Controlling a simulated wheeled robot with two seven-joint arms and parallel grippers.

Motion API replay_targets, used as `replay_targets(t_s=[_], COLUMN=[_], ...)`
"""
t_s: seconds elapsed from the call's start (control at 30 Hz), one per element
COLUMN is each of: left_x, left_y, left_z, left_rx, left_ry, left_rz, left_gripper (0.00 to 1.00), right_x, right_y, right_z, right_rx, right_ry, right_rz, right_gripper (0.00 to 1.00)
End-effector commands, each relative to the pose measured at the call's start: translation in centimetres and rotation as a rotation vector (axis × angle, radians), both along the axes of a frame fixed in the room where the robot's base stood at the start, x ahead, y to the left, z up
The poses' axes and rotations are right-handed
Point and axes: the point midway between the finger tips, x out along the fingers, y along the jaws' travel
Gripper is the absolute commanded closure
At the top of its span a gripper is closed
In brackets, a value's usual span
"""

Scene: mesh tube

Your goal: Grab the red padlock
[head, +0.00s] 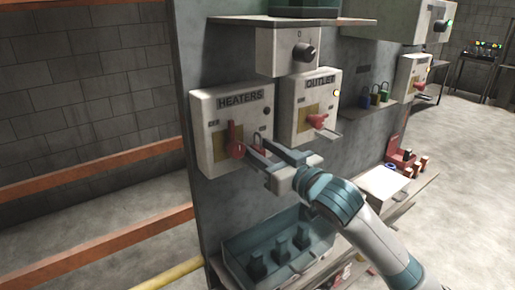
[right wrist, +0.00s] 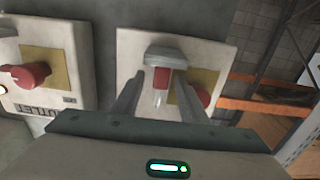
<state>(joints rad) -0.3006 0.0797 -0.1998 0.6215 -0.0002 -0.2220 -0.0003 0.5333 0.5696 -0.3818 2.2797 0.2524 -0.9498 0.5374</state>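The red padlock (right wrist: 162,78) shows in the right wrist view, which is turned upside down. It sits on the front of the HEATERS box (head: 205,150), beside a red lever (head: 235,140), with its shackle visible and a grey piece at its other end. In the head view its shackle (head: 258,138) shows, and its body is mostly hidden by my gripper. My right gripper (head: 259,148) is open, its fingers reaching toward the box front. In the wrist view the fingers (right wrist: 159,82) lie on either side of the padlock, apparently with gaps. My left gripper is not in view.
The OUTLET box (head: 308,110) with its red handle stands close to the right of my gripper. Several padlocks (head: 375,97) stand on a shelf farther right. An open blue-grey tray (head: 235,250) sits below. Free air lies in front of the panel.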

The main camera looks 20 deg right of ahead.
Motion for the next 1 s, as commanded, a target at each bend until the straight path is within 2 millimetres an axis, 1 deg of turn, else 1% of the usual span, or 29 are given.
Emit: replay_targets(t_s=[0.5,0.67,1.0], left_x=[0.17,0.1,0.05], left_y=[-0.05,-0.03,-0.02], left_z=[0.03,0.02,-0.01], left_rx=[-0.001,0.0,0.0], left_ry=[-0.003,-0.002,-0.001], left_rz=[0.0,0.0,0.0], left_gripper=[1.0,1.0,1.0], right_x=[0.18,0.18,0.18], right_y=[0.08,0.07,0.07], right_z=[-0.07,-0.07,0.02], right_rx=[0.0,0.0,-0.001], right_ry=[0.0,0.0,-0.001], right_rz=[0.0,0.0,0.001], right_gripper=[0.61,0.99,1.0])
